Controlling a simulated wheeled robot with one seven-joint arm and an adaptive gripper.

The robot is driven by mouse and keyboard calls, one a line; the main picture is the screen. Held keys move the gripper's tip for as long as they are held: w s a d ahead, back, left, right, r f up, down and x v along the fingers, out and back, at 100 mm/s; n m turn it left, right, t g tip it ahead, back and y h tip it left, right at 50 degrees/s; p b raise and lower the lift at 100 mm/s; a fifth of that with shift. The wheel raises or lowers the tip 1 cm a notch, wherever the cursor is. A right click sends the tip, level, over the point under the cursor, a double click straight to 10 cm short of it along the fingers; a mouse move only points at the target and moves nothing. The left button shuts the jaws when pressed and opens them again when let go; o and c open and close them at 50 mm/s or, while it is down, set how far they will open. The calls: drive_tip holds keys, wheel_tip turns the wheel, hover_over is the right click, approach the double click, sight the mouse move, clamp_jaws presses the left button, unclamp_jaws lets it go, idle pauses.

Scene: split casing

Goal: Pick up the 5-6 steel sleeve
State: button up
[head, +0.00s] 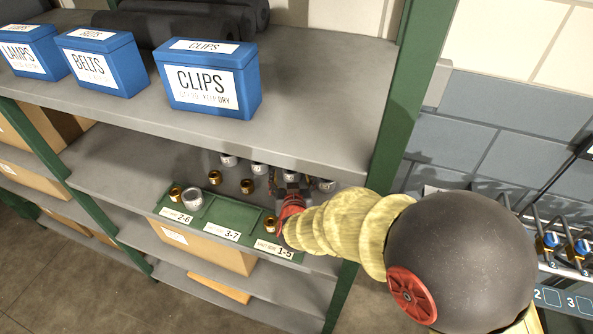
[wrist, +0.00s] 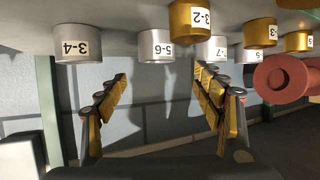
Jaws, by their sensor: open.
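The 5-6 steel sleeve (wrist: 155,47) is a silver ring with a white label, near the top middle of the wrist view. My gripper (wrist: 165,80) is open and empty, its fingers spread to the left and right of the sleeve in that picture. The sleeve is not between the finger pads. A brass sleeve (wrist: 190,24) overlaps its right edge. In the head view my gripper (head: 291,191) is at the back of the middle shelf among several small sleeves. I cannot tell which silver one there is 5-6.
The green tray (head: 228,214) with labelled compartments lies at the shelf's front. The upper shelf (head: 320,100) is overhead; a green post (head: 398,120) stands right.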

sight(293, 174)
drive_tip(key=x, duration=0.1)
drive_tip(key=b+x, duration=0.1)
drive_tip(key=x, duration=0.3)
drive_tip(key=shift+w+d+f+b, duration=0.1)
drive_tip(key=shift+d+f+b, duration=0.2)
drive_tip(key=shift+f+b, duration=0.1)
drive_tip(key=shift+w, duration=0.35)
drive_tip(key=shift+c, duration=1.2)
drive_tip(key=c, duration=1.5)
drive_tip(key=shift+r, duration=0.1)
clamp_jaws()
